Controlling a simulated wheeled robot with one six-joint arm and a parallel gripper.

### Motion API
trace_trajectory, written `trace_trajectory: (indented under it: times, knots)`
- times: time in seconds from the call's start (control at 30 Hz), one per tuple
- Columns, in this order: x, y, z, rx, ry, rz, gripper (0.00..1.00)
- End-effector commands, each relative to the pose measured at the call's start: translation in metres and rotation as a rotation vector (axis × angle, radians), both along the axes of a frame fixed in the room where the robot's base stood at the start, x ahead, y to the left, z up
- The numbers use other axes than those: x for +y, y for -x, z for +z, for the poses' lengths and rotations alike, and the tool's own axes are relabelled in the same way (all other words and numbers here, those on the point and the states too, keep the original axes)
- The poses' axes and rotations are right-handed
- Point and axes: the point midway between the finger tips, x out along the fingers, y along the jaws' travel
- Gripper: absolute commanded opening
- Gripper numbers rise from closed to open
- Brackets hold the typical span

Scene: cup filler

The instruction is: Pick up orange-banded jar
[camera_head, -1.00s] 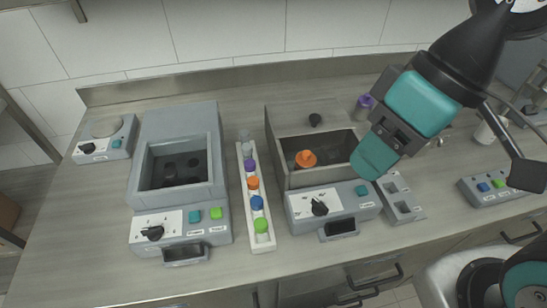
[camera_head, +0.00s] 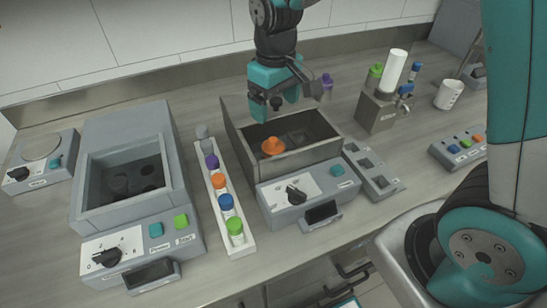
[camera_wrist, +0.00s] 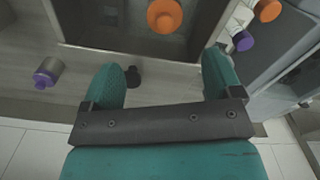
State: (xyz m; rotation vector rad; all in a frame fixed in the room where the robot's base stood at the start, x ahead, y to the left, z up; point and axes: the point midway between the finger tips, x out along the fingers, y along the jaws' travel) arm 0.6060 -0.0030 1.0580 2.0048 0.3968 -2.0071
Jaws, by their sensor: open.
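An orange-topped jar (camera_head: 272,146) stands in the open basin of the right machine (camera_head: 308,191). Its orange top also shows at the top edge of the wrist view (camera_wrist: 164,16); its lower part is mostly hidden. Another orange-topped container (camera_head: 219,181) stands in the white rack, and it shows at the upper right of the wrist view (camera_wrist: 267,10). My gripper (camera_head: 275,99) is above the back of the right machine, behind and above the basin jar. In the wrist view its two teal fingers (camera_wrist: 163,68) are spread apart with nothing between them.
The white rack (camera_head: 243,244) also holds purple, blue and green-topped containers. A black knob (camera_wrist: 132,76) is near the left finger. A purple-topped jar (camera_head: 327,82) stands behind the right machine. The left machine (camera_head: 139,245) and a dispenser (camera_head: 377,112) flank the area.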

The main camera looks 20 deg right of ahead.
Motion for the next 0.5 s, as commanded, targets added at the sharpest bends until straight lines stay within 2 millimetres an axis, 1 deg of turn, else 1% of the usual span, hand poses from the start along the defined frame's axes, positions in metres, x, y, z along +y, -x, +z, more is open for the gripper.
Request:
trace_trajectory:
  times: [0.03,0.1,0.2,0.3,0.43,0.5]
  knots:
    - [0.0,0.001,-0.012,0.006,0.001,0.001,0.85]
    - [0.0,0.001,-0.027,0.007,0.002,0.001,0.85]
    - [0.001,0.001,-0.044,0.004,0.001,0.001,0.85]
    - [0.001,0.001,-0.055,0.001,-0.001,0.001,0.85]
    - [0.001,0.001,-0.062,0.001,-0.001,0.002,0.85]
    - [0.003,0.002,-0.069,0.004,-0.001,0.002,0.85]
